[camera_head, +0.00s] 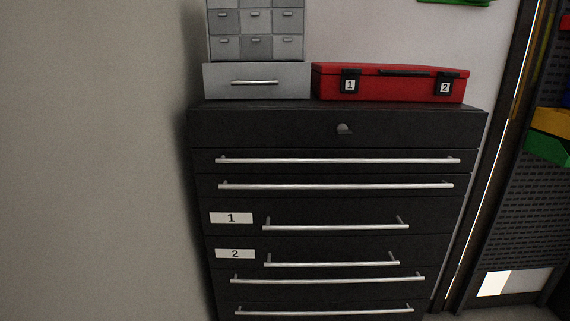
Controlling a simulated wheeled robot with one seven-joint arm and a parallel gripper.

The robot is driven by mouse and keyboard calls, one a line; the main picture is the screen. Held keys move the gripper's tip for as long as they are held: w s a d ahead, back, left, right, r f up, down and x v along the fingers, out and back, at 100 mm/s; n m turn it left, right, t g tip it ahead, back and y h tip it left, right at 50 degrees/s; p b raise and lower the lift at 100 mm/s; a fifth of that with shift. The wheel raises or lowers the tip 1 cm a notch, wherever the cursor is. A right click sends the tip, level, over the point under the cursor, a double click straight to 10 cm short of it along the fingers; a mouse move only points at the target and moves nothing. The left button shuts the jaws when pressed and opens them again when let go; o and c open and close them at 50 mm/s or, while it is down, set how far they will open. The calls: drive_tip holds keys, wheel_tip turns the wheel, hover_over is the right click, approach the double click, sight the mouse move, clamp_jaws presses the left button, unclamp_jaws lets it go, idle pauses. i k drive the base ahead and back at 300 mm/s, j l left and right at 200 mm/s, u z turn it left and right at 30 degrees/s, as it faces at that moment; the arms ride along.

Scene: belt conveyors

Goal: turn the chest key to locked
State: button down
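A black tool chest (270,127) with several drawers stands against the wall in the middle of the head view. A small grey key (344,128) sits in the middle of its top front panel, above the uppermost long handle. The key is too small for me to tell clearly which way it is turned. All the chest's drawers look closed. My gripper is not in view.
A grey small-parts cabinet (236,73) and a red case (415,87) with latches labelled 1 and 2 stand on the chest. Long silver handles (338,160) stick out below the key. A dark perforated panel with coloured bins (547,147) is at right.

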sight(342, 129)
drive_tip(key=i+l+u, duration=0.1)
drive_tip(key=l+u, duration=0.25)
drive_tip(key=l, duration=0.65)
drive_tip(key=l+u, duration=0.3)
drive_tip(key=l, duration=0.65)
drive_tip(key=k+l+u, duration=0.15)
drive_tip(key=l+u, duration=0.2)
drive_tip(key=l, duration=0.6)
